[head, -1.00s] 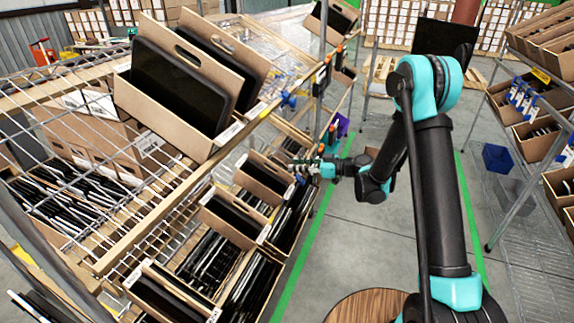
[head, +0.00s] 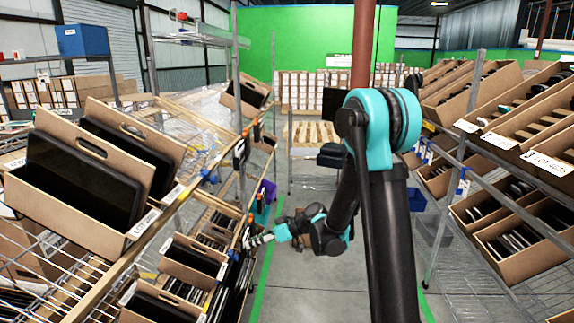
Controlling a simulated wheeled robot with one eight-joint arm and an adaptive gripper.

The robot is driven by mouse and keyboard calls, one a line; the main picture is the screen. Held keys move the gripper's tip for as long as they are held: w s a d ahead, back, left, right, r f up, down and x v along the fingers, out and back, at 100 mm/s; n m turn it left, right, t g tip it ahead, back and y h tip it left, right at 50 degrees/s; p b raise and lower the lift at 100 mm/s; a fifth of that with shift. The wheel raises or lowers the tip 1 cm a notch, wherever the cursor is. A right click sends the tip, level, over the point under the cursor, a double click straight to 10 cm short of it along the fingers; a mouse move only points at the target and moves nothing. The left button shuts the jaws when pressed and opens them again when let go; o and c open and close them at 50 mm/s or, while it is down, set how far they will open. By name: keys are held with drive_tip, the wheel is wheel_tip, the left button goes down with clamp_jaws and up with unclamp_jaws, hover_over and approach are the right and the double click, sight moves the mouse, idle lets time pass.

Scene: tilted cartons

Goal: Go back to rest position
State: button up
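My arm rises in the middle of the head view, black with teal joints, and bends down and left. My gripper (head: 256,240) is small at its end, beside the right edge of the left rack's lower cartons. Its fingers are too small to tell whether they are open or shut, and I see no object clearly held in it. Tilted cartons with black flat items (head: 85,180) sit on the left rack's upper shelf. Lower cartons (head: 190,262) with black items stand below them, left of my gripper.
The right rack (head: 455,185) holds several tilted cartons (head: 545,95). A concrete aisle (head: 310,285) with green floor lines runs between the racks. A blue bin (head: 417,200) is at the right rack's foot. A wooden pallet (head: 312,133) and stacked boxes (head: 300,90) are farther back.

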drive_tip(key=s+d+f+m+h, duration=0.1)
drive_tip(key=s+d+m+h, duration=0.4)
drive_tip(key=s+d, duration=0.6)
drive_tip(key=s+d+f+m+t+h, duration=0.1)
drive_tip(key=s+d+m+h, duration=0.5)
drive_tip(key=s+d, duration=0.5)
drive_tip(key=d+m, duration=0.1)
drive_tip(key=d, duration=0.8)
drive_tip(key=shift+s+f+t, duration=0.2)
drive_tip(key=shift+t, duration=0.1)
